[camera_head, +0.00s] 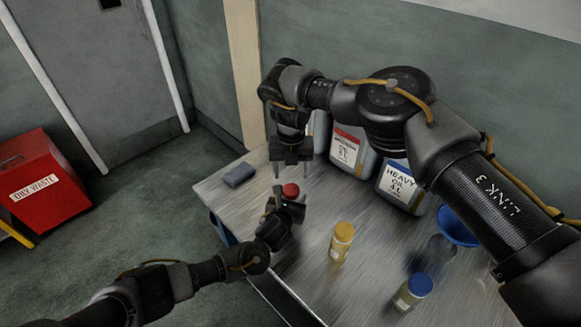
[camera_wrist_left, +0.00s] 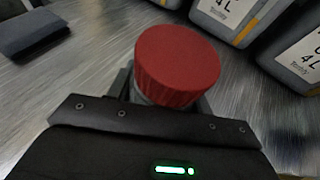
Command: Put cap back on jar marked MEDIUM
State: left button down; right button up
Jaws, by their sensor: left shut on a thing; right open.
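A jar with a red cap (camera_head: 290,190) is at the left part of the metal table. The cap also shows large in the left wrist view (camera_wrist_left: 178,65), sitting over the jar's top and looking slightly tilted there. My left gripper (camera_head: 287,204) is shut on this jar, below the cap. The jar's body is mostly hidden by the gripper, and no MEDIUM label is readable on it. My right gripper (camera_head: 291,168) is open, pointing down just above the red cap, with its fingers apart and nothing between them.
A yellow-capped jar (camera_head: 341,244) and a blue-capped jar (camera_head: 411,293) stand at the front of the table (camera_head: 310,265). A red-labelled can (camera_head: 346,150), a HEAVY can (camera_head: 400,188) and a blue funnel (camera_head: 457,226) stand behind. A grey block (camera_head: 238,175) lies at the left edge.

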aim_at(291, 188)
jog(key=shift+f, duration=3.5)
jog(key=shift+c, duration=0.4)
jog(key=c, duration=0.9)
jog(key=m, duration=0.5)
jog(key=shift+c, duration=0.2)
jog(key=o, duration=1.2)
jog(key=shift+c, duration=0.2)
notch_tip(291, 188, up, 12)
pick_arm(q)
jog(key=c, duration=0.5)
grip_release()
